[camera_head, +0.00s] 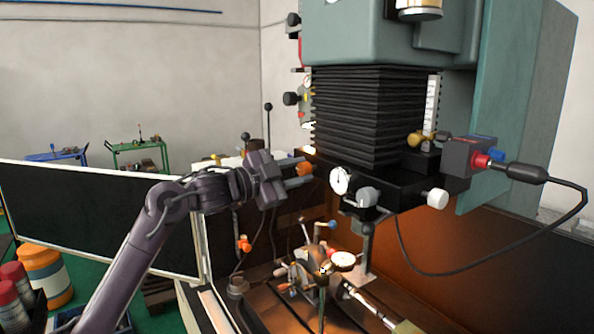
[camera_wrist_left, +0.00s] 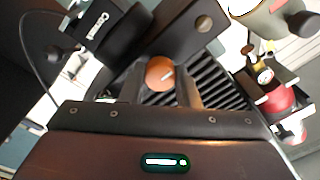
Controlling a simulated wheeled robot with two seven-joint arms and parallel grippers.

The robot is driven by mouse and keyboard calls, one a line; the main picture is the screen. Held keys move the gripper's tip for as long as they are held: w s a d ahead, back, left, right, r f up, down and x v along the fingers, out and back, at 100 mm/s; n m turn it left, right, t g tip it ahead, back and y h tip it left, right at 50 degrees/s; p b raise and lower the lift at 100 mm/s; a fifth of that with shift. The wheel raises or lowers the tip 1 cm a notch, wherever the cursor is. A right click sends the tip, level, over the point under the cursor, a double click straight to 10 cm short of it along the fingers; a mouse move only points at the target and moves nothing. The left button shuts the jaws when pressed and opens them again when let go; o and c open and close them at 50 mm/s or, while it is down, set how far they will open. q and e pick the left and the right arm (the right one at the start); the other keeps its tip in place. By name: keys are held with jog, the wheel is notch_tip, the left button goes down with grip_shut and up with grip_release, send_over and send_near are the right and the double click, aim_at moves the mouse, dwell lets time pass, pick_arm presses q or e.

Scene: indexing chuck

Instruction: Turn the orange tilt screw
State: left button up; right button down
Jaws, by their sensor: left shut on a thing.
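The orange tilt screw (camera_head: 304,168) sits at the left side of the machine head, just below the black bellows. In the left wrist view its round orange face (camera_wrist_left: 159,72) shows a short pale mark, pointing up and to the right. My left gripper (camera_head: 302,175) reaches it from the left and is shut on it; the two fingers lie on either side of the screw, and partly hide it. My right gripper does not show in either view.
The dial gauge (camera_head: 340,180) and the black bracket (camera_head: 395,190) are close to the right of my left gripper. Below it stands the indexing chuck (camera_head: 305,272) with levers and another dial. A black cable (camera_head: 470,270) loops at the right.

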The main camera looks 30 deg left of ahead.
pick_arm(q)
jog(key=shift+n+p, duration=0.45)
jog(key=shift+n, duration=1.35)
jog(key=shift+f, duration=0.1)
jog(key=o, duration=1)
jog(key=shift+c, duration=0.2)
jog(key=shift+s, duration=0.1)
